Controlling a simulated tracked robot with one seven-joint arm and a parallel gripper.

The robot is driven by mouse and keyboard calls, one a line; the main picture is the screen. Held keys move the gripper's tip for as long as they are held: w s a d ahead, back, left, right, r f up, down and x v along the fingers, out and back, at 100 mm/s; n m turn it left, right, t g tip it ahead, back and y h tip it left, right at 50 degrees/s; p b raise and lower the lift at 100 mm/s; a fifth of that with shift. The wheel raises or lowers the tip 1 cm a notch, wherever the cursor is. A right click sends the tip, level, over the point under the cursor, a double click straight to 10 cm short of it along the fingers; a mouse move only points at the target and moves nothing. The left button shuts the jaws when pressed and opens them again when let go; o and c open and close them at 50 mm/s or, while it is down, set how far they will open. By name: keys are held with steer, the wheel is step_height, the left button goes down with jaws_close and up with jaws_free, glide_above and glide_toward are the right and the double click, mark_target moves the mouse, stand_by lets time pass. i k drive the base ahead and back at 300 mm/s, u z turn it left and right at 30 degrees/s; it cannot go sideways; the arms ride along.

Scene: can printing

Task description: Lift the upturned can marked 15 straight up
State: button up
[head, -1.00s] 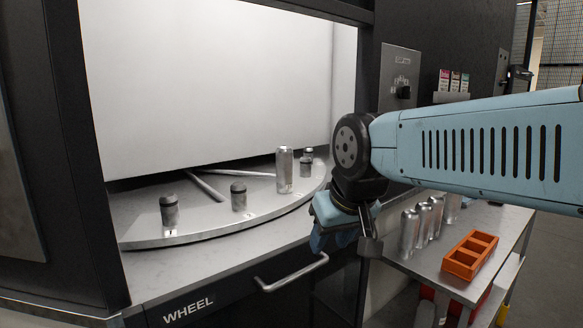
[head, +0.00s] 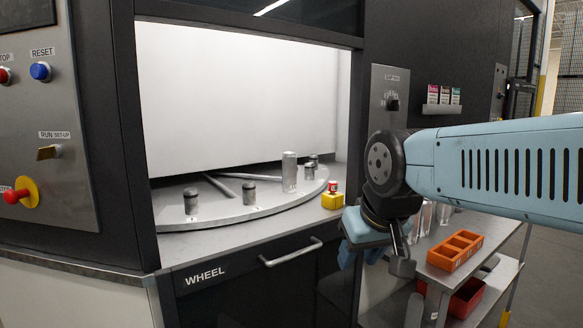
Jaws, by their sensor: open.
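One tall silver can (head: 289,173) stands on the grey wheel table (head: 240,214), towards its right side. Several more silver cans (head: 427,217) stand on the side table, partly hidden behind my arm and gripper. No number 15 can be read on any can, so I cannot tell which one bears it. My gripper (head: 376,262) hangs open in front of the cabinet's right edge, left of the side-table cans and apart from them. I see nothing between its fingers.
Short dark-topped posts (head: 249,193) stand on the wheel. A yellow block (head: 332,201) with a small red-marked piece sits at the wheel's right. An orange tray (head: 455,250) lies on the side table; a red bin (head: 467,298) is below. A control panel (head: 44,130) is at left.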

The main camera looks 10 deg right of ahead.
mark_target(289, 159)
steer(key=z, duration=0.05)
steer(key=i, duration=1)
